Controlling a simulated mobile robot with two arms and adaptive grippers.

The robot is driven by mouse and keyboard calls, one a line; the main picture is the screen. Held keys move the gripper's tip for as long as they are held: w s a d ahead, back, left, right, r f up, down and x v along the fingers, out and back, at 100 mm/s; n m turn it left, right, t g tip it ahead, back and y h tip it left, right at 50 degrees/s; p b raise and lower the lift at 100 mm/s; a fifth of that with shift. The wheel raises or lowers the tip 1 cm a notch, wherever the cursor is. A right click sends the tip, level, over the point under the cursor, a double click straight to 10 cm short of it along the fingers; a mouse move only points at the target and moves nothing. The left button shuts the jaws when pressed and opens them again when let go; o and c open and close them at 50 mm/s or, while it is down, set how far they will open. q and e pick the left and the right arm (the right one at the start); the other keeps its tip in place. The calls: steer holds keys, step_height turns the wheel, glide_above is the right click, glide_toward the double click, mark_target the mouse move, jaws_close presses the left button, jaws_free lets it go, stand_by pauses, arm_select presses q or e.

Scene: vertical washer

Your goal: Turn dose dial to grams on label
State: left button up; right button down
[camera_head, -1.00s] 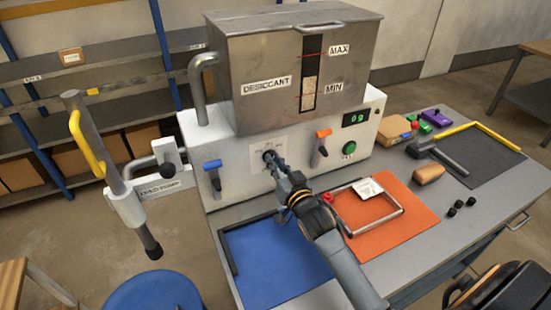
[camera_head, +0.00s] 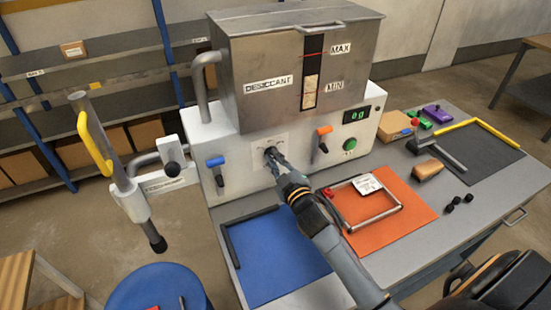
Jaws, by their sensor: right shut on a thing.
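The dose dial (camera_head: 269,151) sits on a small pale plate on the front of the white machine (camera_head: 240,165). My right gripper (camera_head: 274,157) is at the dial and shut on it, and hides most of it. The dial's marks are too small to read. A display (camera_head: 356,115) on the machine shows green digits that are hard to read. A white label (camera_head: 367,184) lies at the back of a metal frame on the orange mat; its writing is too small to read. My left gripper is not in view.
A blue lever (camera_head: 216,172) and an orange lever (camera_head: 323,138) flank the dial, with a green button (camera_head: 350,144) to the right. The hand pump (camera_head: 125,175) stands at left. The blue mat (camera_head: 270,260) is mostly clear. Tools lie at right.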

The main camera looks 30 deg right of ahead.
steer(key=shift+n, duration=1.1)
steer(key=c, duration=1.4)
jaws_free()
steer(key=shift+s+f, duration=0.1)
steer(key=s, duration=1.1)
steer(key=shift+s+a, duration=0.4)
